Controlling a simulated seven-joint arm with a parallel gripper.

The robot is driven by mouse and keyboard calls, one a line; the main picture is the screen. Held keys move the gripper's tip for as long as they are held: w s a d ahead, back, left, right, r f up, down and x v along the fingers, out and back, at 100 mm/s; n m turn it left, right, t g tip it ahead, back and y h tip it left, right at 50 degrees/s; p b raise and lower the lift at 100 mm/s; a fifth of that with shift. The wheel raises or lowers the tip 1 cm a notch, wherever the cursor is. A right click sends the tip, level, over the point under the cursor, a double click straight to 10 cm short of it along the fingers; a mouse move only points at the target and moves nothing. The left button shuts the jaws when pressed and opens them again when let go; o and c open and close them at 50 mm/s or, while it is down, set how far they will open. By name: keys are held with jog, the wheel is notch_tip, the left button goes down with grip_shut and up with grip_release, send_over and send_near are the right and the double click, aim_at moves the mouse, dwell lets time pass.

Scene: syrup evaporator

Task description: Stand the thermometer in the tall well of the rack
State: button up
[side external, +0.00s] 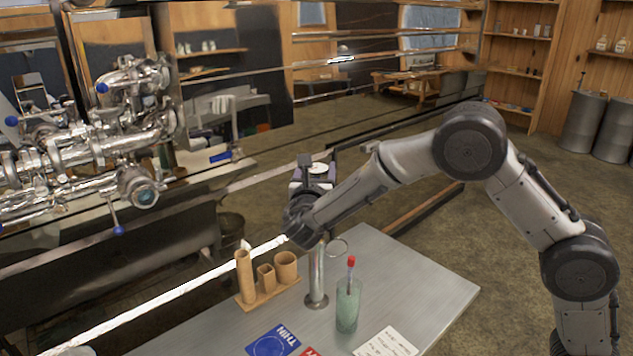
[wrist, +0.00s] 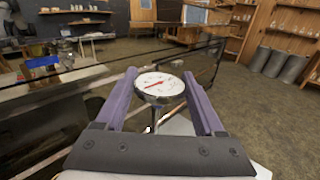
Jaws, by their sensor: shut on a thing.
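My gripper (side external: 311,180) is shut on the thermometer (side external: 320,168), raised above and behind the table. In the wrist view the thermometer's round white dial with a red needle (wrist: 159,85) sits between the purple fingers of my gripper (wrist: 160,92). A short part of its stem shows below the dial; the rest is hidden. The wooden rack (side external: 270,298) stands on the table, lower left of my gripper. Its tall well (side external: 245,277) is the narrow left tube, beside a short middle well (side external: 266,277) and a wider right well (side external: 286,268). The rack is apart from the thermometer.
A metal post with a ring (side external: 317,280) stands right of the rack. A green glass (side external: 347,312) holding a red-topped stick is beside it. A blue card (side external: 272,342) and white paper (side external: 388,343) lie in front. The table's right side (side external: 420,290) is clear.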

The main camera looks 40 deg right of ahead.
jog(key=shift+r, duration=0.3)
jog(key=shift+w+a+r, duration=0.15)
jog(key=shift+w+r, duration=0.25)
jog(key=shift+r, duration=0.2)
jog(key=shift+w+a+r, duration=0.1)
jog(key=shift+w+r, duration=0.3)
jog(key=shift+r, duration=0.2)
jog(key=w+a+f, duration=0.3)
jog(key=w+a, duration=0.2)
jog(key=a, duration=0.2)
jog(key=w+a+f, duration=0.3)
jog(key=w+a, duration=0.3)
jog(key=a, duration=0.1)
notch_tip(320, 180, down, 19)
jog(key=shift+s, duration=0.25)
dwell(1.0)
jog(key=shift+f, duration=0.1)
